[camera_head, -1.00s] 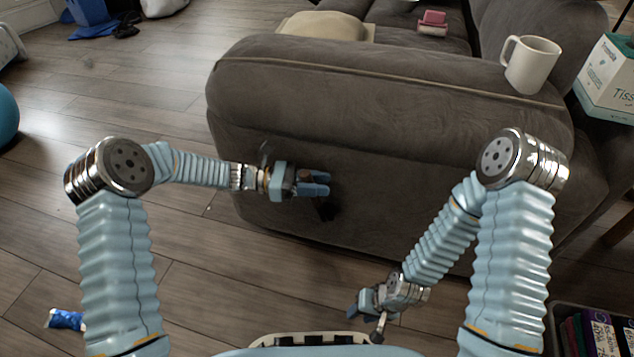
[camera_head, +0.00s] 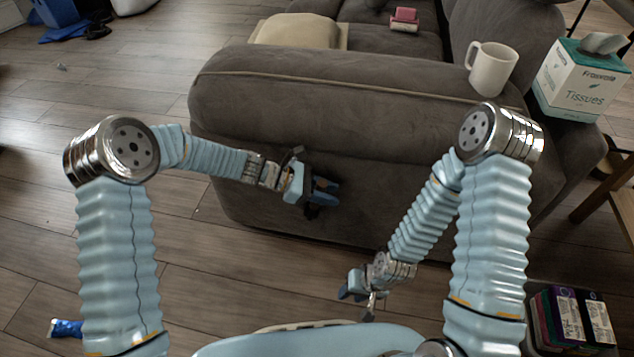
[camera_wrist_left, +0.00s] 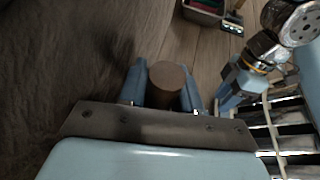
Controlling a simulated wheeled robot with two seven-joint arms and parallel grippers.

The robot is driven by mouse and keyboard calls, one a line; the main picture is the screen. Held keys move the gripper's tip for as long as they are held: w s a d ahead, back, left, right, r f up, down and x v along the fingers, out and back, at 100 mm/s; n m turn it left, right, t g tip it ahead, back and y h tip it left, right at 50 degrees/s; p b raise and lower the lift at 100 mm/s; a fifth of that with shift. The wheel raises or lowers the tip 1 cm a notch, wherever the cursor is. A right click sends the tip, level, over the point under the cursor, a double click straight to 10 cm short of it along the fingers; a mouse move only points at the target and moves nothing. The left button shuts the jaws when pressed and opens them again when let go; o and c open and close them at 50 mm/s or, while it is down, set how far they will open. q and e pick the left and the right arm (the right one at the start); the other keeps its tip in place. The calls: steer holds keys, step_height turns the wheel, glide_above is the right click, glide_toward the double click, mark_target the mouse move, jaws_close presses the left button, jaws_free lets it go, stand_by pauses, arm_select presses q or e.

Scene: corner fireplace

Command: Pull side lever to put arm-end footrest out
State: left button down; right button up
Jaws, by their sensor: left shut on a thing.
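The grey sofa (camera_head: 400,190) stands with its arm end facing me. A dark side lever (camera_head: 313,211) shows low on that face, mostly hidden by my left gripper (camera_head: 326,190). In the left wrist view a brown, round-ended lever handle (camera_wrist_left: 167,78) sits between the two blue fingers of my left gripper (camera_wrist_left: 167,88), which is shut on it. My right gripper (camera_head: 357,292) hangs low in front of the sofa, away from the lever; its jaw opening is unclear. It also shows in the left wrist view (camera_wrist_left: 232,88). No extended footrest is visible.
A white mug (camera_head: 492,68) stands on the sofa arm near a tissue box (camera_head: 580,80). A crate of boxed items (camera_head: 570,320) is on the floor at lower right. Wooden floor (camera_head: 90,215) is open at left. A blue packet (camera_head: 66,328) lies at lower left.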

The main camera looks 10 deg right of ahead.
arm_select(q)
steer(key=shift+s+d+f+y+p, duration=0.1)
steer(key=shift+d+f+y+p, duration=0.05)
steer(key=shift+d+y+p, duration=0.15)
steer(key=shift+s+d+f+y+p, duration=0.1)
steer(key=shift+d+y, duration=0.1)
steer(key=shift+d, duration=0.15)
steer(key=c, duration=0.9)
jaws_free()
steer(key=shift+o, duration=0.2)
steer(key=p+v, duration=0.1)
steer(key=v, duration=1.2)
steer(key=shift+a+r, duration=0.3)
